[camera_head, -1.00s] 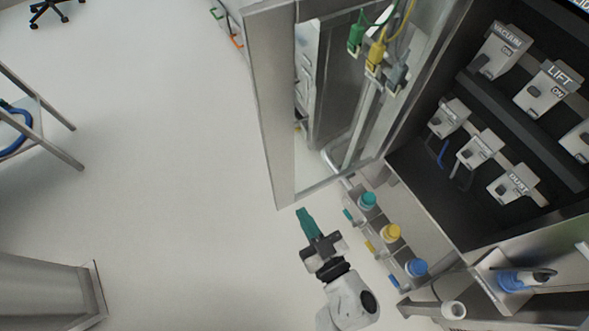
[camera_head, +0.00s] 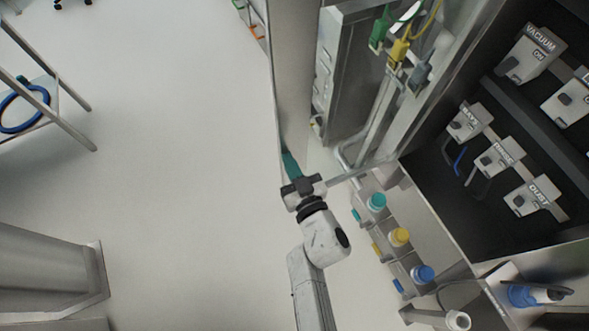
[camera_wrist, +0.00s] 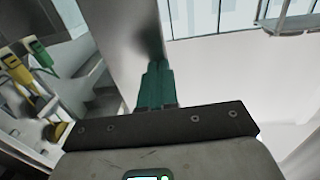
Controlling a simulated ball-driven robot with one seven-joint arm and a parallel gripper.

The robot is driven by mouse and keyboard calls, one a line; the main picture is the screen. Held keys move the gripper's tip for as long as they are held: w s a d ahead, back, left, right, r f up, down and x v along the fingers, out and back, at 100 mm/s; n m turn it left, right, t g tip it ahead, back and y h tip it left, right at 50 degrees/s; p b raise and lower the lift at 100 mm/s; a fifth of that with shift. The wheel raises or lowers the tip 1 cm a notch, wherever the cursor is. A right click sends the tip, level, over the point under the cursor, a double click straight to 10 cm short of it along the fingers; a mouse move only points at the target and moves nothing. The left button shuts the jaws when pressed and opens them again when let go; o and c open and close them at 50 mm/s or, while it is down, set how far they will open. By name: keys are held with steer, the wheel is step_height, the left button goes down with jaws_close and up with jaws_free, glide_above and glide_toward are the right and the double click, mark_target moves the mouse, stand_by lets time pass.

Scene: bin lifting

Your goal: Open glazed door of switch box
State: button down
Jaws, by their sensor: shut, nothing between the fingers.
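The switch box (camera_head: 425,160) stands at the right in the head view, its dark inside and several labelled switches (camera_head: 497,157) showing. Its glazed door stands swung out to the left, with its wide grey frame (camera_head: 294,75) at the outer side. My gripper (camera_head: 290,163) is shut and empty, its teal fingertips at the lower end of that frame. In the wrist view the fingertips (camera_wrist: 155,80) meet a grey panel, likely the door frame (camera_wrist: 118,35), with a dark shadow at the tips. Whether they press on it I cannot tell.
Teal, yellow and blue capped bottles (camera_head: 399,237) stand in a rack below the box, right of my arm. Green and yellow plugs (camera_head: 398,50) hang above. The floor (camera_head: 180,150) between is clear.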

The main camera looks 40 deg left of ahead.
stand_by(0.3)
steer(key=w+b+x, duration=0.1)
steer(key=b+x, duration=0.9)
steer(key=x, duration=0.5)
steer(key=shift+b, duration=0.35)
steer(key=shift+d, duration=0.15)
